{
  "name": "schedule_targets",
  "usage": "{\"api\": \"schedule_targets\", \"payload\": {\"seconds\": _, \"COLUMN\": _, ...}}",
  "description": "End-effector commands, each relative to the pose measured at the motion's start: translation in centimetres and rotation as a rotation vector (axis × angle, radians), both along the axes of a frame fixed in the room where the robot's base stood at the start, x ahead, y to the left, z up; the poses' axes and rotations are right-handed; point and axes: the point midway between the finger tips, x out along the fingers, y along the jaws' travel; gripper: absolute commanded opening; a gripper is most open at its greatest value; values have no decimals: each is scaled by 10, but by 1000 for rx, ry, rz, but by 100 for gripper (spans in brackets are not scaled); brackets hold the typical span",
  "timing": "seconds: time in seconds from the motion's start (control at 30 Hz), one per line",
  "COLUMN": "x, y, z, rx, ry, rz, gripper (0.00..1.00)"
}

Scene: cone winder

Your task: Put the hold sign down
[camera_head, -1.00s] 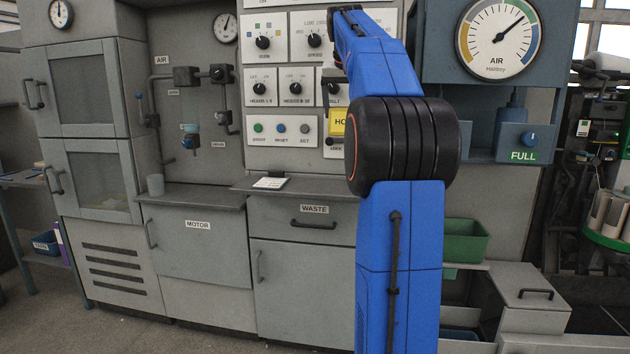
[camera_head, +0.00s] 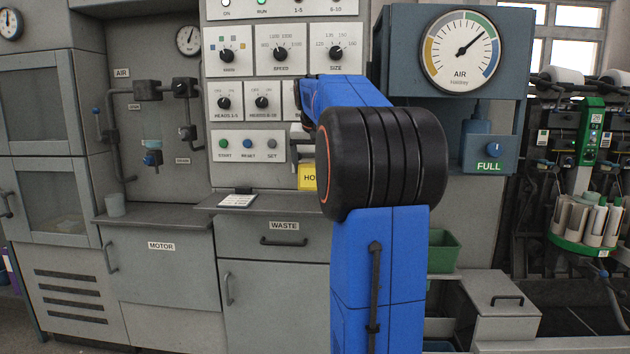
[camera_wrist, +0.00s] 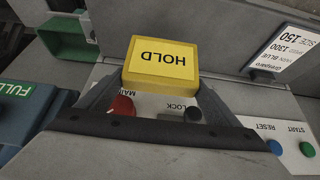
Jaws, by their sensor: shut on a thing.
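The hold sign is a yellow block with black HOLD lettering. In the wrist view the hold sign (camera_wrist: 160,62) is between the two fingers of my gripper (camera_wrist: 160,82), which is shut on it. Its lettering reads upside down there. In the head view the hold sign (camera_head: 307,177) shows below the control panel's button row, above the ledge level. My black arm joint hides its right part. My gripper is mostly hidden behind my blue arm in the head view. I cannot tell whether the sign touches anything besides the fingers.
In the wrist view a red knob (camera_wrist: 122,106) and a black LOCK knob (camera_wrist: 193,115) lie behind the fingers. A printed card (camera_head: 237,201) lies on the grey ledge (camera_head: 160,216). A green bin (camera_head: 443,252) stands right of the WASTE drawer (camera_head: 284,241).

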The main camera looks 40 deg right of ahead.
Motion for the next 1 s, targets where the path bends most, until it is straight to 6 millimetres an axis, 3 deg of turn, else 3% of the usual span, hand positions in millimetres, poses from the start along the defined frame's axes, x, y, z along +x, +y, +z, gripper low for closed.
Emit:
{"api": "schedule_targets", "payload": {"seconds": 0.4, "x": 0, "y": 0, "z": -42, "rx": 0, "ry": 1, "rz": 1, "gripper": 63}}
{"api": "schedule_targets", "payload": {"seconds": 0.83, "x": 0, "y": 0, "z": -48, "rx": 0, "ry": 0, "rz": 0, "gripper": 63}}
{"api": "schedule_targets", "payload": {"seconds": 0.87, "x": 0, "y": 0, "z": -48, "rx": 0, "ry": 0, "rz": 0, "gripper": 90}}
{"api": "schedule_targets", "payload": {"seconds": 0.9, "x": 0, "y": 0, "z": -48, "rx": 0, "ry": 0, "rz": 0, "gripper": 100}}
{"api": "schedule_targets", "payload": {"seconds": 1.0, "x": 0, "y": 0, "z": -48, "rx": 0, "ry": 0, "rz": 0, "gripper": 100}}
